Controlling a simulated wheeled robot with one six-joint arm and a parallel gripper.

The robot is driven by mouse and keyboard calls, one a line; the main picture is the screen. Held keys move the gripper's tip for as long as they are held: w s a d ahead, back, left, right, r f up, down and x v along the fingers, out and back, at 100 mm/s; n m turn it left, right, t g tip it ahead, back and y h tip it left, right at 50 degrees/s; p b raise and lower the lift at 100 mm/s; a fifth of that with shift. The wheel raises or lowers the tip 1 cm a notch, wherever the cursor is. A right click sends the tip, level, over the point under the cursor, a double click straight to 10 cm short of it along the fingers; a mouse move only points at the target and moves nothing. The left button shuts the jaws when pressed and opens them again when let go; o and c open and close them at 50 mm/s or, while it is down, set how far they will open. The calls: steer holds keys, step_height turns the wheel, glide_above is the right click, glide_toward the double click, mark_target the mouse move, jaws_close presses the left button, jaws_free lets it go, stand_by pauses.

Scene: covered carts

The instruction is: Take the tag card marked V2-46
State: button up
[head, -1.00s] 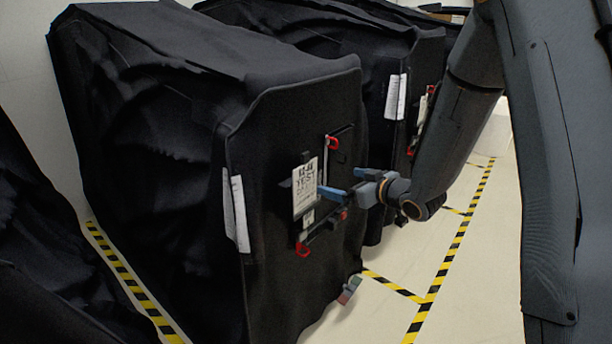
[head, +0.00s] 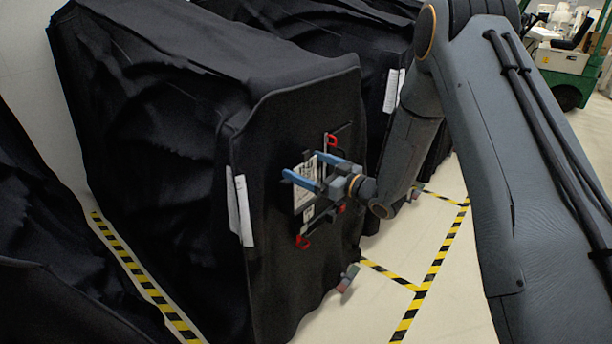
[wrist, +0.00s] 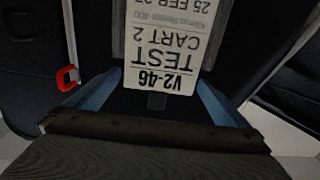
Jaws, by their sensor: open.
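The tag card marked V2-46 (wrist: 172,45) is white with black print, upside down in the wrist view, and reads TEST CART 2. In the head view the card (head: 305,190) hangs on the front of the nearest black covered cart (head: 290,110), partly hidden by my gripper. My gripper (head: 300,174) is open, with blue fingers in front of the card. In the wrist view my open fingers (wrist: 150,95) lie on either side of the card's lower end. I cannot tell whether they touch it.
White sheets (head: 240,210) hang at the cart's corner. A second covered cart (head: 330,50) stands behind. Striped floor tape (head: 430,270) marks the clear floor at right. A green vehicle (head: 565,80) stands far right.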

steer(key=shift+w+a, duration=0.3)
steer(key=shift+a, duration=0.1)
steer(key=c, duration=1)
